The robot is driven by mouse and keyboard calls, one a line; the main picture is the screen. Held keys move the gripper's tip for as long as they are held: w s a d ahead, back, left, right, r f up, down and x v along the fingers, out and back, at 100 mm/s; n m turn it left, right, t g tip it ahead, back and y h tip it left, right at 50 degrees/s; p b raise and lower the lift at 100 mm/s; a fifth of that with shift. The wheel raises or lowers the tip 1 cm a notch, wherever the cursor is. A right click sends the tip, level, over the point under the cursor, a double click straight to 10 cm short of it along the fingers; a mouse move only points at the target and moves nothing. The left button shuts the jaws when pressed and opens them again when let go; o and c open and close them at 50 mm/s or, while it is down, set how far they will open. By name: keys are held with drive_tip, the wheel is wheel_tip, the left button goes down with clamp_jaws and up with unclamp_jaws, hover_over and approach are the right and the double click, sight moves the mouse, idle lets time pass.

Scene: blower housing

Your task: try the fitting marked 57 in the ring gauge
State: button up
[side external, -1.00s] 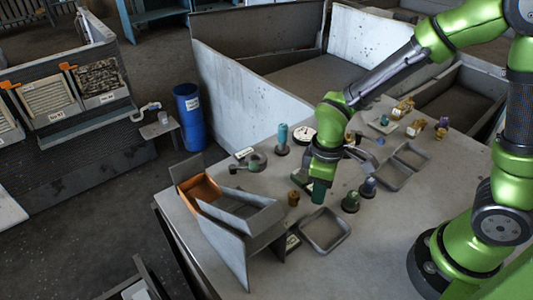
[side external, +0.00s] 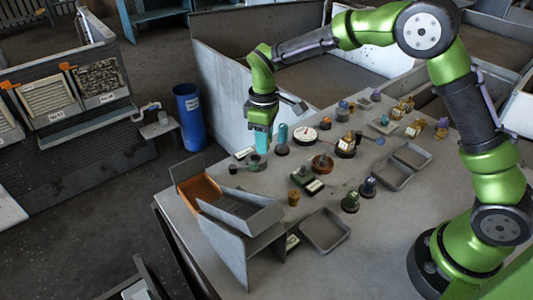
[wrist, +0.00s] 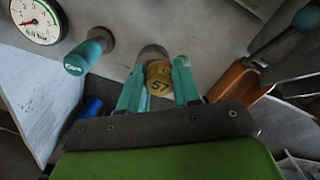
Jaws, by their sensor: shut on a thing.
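The fitting marked 57 (wrist: 159,77) is a brass-coloured round piece between the teal fingers of my gripper (wrist: 158,88), its number facing the wrist camera. My gripper (side external: 262,145) is shut on it and points down over the back left of the table. The fitting cannot be made out in the side view. A dark ring-shaped piece (side external: 257,165), possibly the ring gauge, lies on the table just below and beside my fingers. A grey round shape (wrist: 152,52) shows behind the fitting in the wrist view; I cannot tell whether it is the ring.
A teal cylinder on a dark base (side external: 282,138) stands close to the right of my gripper, with a dial gauge (side external: 305,135) beyond it. An orange-lined bin (side external: 202,190) is in front left.

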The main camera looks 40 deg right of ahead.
drive_tip(key=shift+w+f, duration=0.55)
drive_tip(key=shift+f, duration=0.25)
drive_tip(key=shift+w+f, duration=0.55)
drive_tip(key=shift+f, duration=0.2)
drive_tip(key=shift+w+f, duration=0.55)
drive_tip(key=shift+f, duration=0.25)
drive_tip(key=shift+f, duration=0.4)
idle(0.5)
